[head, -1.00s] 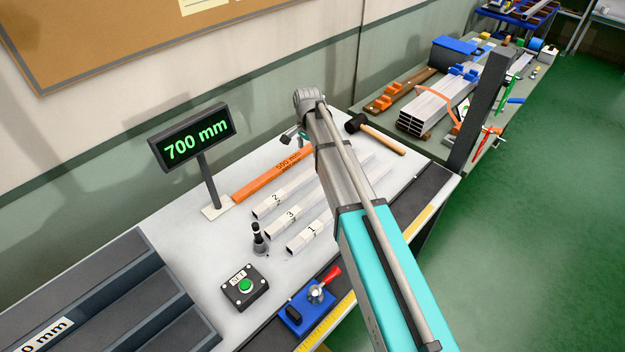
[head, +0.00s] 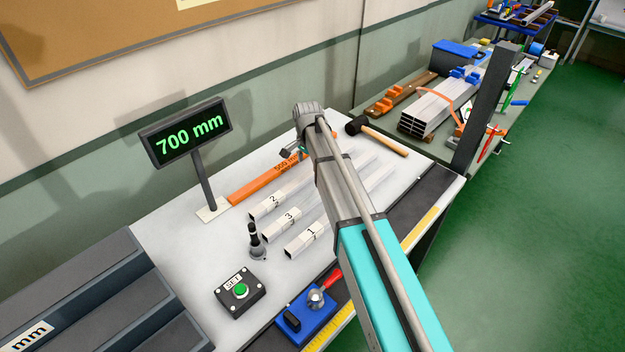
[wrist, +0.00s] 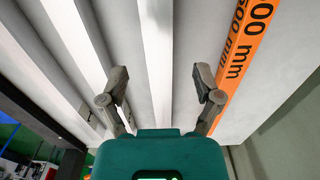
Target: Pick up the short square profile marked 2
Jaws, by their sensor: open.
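The short square profile marked 2 (head: 270,203) is a pale bar lying flat on the white bench top, between an orange 500 mm bar (head: 262,183) and the profile marked 3 (head: 285,219). The profile marked 1 (head: 307,240) lies nearest the front. In the wrist view, my gripper (wrist: 161,84) is open and empty, and a pale profile (wrist: 157,50), which looks like the one marked 2, runs between its two fingers without visible contact. The orange bar (wrist: 245,45) is right of the right finger. In the head view my arm hides most of the gripper and the profiles' far ends.
A display reading 700 mm (head: 185,134) stands behind the bars. A black upright pin (head: 256,241), a SET button box (head: 240,289) and a blue clamp (head: 306,318) are in front. A mallet (head: 378,136) lies behind my arm. A dark stepped rack (head: 110,290) is at left.

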